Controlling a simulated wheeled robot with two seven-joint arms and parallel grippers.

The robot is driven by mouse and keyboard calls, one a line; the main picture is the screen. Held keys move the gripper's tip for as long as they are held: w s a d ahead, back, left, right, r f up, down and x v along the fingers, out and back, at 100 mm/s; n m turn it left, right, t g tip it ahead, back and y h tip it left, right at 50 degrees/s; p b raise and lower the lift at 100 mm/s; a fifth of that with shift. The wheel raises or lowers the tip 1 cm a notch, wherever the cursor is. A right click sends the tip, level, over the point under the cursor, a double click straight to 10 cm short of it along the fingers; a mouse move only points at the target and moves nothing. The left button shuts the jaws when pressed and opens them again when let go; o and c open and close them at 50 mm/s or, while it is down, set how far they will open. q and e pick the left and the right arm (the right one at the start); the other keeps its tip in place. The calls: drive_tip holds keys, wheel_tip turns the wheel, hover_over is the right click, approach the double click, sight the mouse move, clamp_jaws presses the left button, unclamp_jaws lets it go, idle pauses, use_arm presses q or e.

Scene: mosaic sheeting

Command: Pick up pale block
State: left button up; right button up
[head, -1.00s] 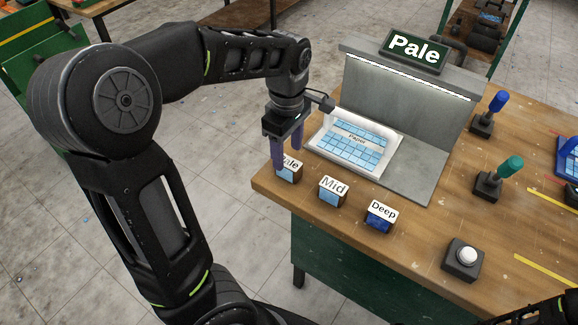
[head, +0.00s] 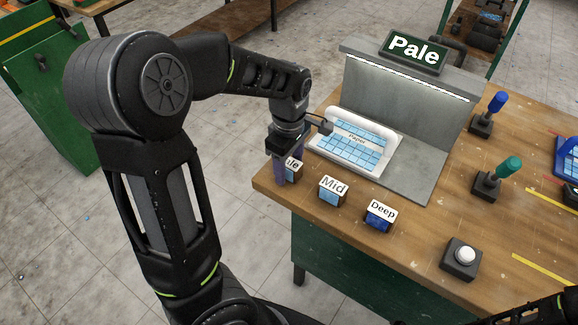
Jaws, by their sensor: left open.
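The pale block (head: 292,172) stands near the left front corner of the wooden table, its white label partly covered by my left gripper. My left gripper (head: 283,172) is open and low over the block, with purple fingers pointing down. One finger shows at the block's left side; the other is mostly hidden, so I cannot tell whether the fingers touch the block. Part of my right arm shows dark in the bottom right corner; its gripper is out of view.
The Mid block (head: 332,191) and Deep block (head: 380,217) stand to the right. Behind is a grey stand with a "Pale" sign (head: 414,51) and a blue tiled sheet (head: 350,149). A white button (head: 467,256) and blue (head: 497,101) and green (head: 510,167) handled tools occupy the right side.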

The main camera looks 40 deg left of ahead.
use_arm(q)
drive_tip(key=shift+c, duration=0.2)
clamp_jaws()
idle(0.6)
